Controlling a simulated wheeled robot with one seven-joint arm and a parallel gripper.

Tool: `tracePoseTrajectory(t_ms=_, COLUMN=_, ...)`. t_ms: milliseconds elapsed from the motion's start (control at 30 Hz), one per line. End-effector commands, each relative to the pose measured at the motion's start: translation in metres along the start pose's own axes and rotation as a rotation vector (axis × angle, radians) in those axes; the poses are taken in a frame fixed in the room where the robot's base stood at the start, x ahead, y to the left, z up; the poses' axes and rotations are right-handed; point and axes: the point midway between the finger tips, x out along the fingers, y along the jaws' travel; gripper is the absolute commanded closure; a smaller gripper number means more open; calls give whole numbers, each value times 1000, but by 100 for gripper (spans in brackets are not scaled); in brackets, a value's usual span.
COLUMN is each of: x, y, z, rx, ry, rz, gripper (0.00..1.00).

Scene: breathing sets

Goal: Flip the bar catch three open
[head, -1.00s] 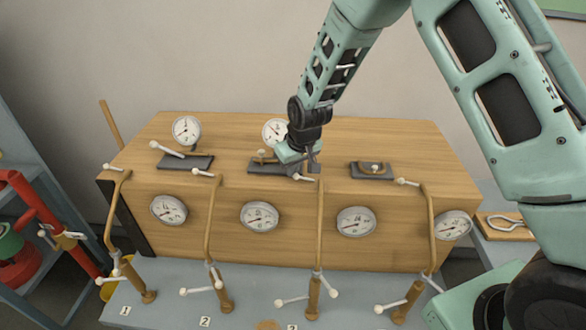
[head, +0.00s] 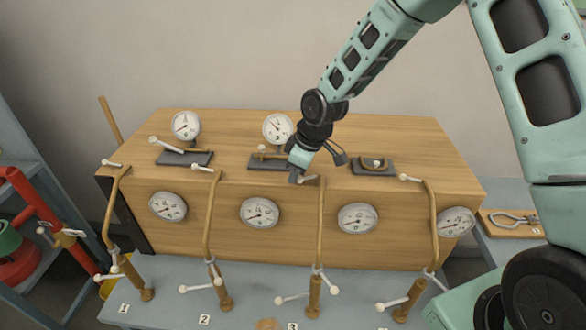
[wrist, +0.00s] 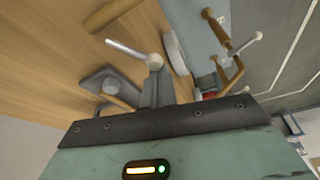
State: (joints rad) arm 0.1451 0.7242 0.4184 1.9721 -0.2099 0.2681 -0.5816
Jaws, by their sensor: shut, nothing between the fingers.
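The third brass pipe (head: 320,225) runs up the front of the wooden box, with the label 3 (head: 292,326) at its foot. A short white-tipped bar (head: 308,180) sits at its top, by the box's front edge. My gripper (head: 296,177) is shut and empty, its fingertips just left of this bar, partly overlapping it in the head view. In the wrist view the fingers (wrist: 160,88) are together, close to a white bar with a round end (wrist: 135,52). I cannot tell whether they touch.
Black-based brass fittings stand on the box top, one in the middle (head: 260,163) and one at right (head: 373,168). Dial gauges (head: 358,219) line the front. Other pipes with white-tipped bars (head: 432,225) stand either side. A red pipe frame (head: 45,220) is at far left.

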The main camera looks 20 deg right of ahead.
Motion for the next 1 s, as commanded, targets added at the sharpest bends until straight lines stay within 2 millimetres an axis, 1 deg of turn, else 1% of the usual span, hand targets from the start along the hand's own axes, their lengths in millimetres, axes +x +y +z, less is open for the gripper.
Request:
tracePoseTrajectory(t_ms=267, x=-3, y=-8, z=9, rx=-189, ry=-1, rz=-61, gripper=100)
tracePoseTrajectory(t_ms=567, x=-2, y=-9, z=8, rx=-183, ry=-1, rz=-58, gripper=100)
tracePoseTrajectory(t_ms=900, x=-3, y=-22, z=8, rx=-183, ry=0, rz=-57, gripper=100)
tracePoseTrajectory(t_ms=1000, x=-3, y=-24, z=8, rx=-182, ry=0, rz=-57, gripper=100)
